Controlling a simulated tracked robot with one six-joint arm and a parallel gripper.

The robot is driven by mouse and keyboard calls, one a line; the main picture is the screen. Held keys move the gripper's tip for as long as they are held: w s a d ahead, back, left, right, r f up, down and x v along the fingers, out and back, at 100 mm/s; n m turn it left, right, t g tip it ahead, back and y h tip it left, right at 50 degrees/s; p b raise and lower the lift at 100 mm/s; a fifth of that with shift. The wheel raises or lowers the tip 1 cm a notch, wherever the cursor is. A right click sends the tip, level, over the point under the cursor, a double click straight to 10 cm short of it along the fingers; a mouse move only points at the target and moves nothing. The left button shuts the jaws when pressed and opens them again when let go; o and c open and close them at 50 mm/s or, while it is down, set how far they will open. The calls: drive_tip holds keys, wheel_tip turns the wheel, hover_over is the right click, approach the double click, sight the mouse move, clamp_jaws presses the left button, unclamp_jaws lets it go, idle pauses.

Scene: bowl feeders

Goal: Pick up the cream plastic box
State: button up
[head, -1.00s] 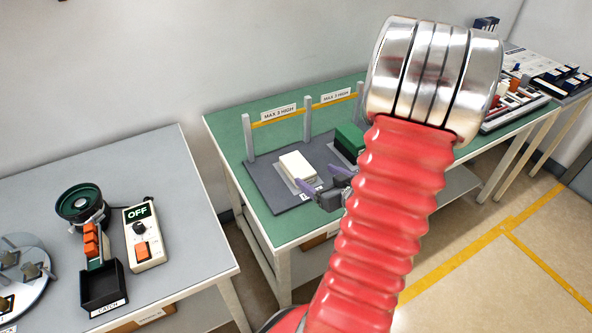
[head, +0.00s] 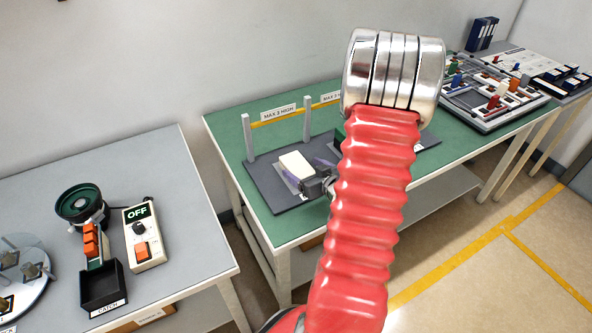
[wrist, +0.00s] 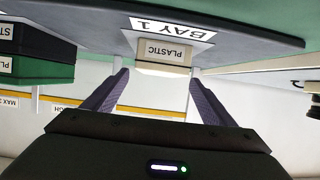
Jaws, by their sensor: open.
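The cream plastic box (head: 296,164) lies on the dark grey mat (head: 264,186) on the green table, near the left post. In the wrist view its label-bearing end (wrist: 164,52), reading "PLASTIC", faces my gripper, beside the "BAY 1" label (wrist: 172,29). My gripper (head: 312,175) is at the box's near right side in the head view. In the wrist view the open gripper (wrist: 156,84) has its two purple fingers spread, with the box just beyond and between their tips. I cannot tell whether a finger touches the box. My red arm hides part of the mat.
A green box (wrist: 38,50) is on the left in the wrist view. Posts with a yellow bar (head: 280,118) stand behind the box. A grey table at left holds a feeder (head: 78,204), a control box (head: 144,238) and a black catch tray (head: 104,286).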

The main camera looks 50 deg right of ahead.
sight(298, 165)
drive_tip(key=shift+x, duration=2.6)
drive_tip(key=shift+f, duration=0.15)
drive_tip(key=c, duration=1.3)
drive_tip(key=shift+r, duration=5.05)
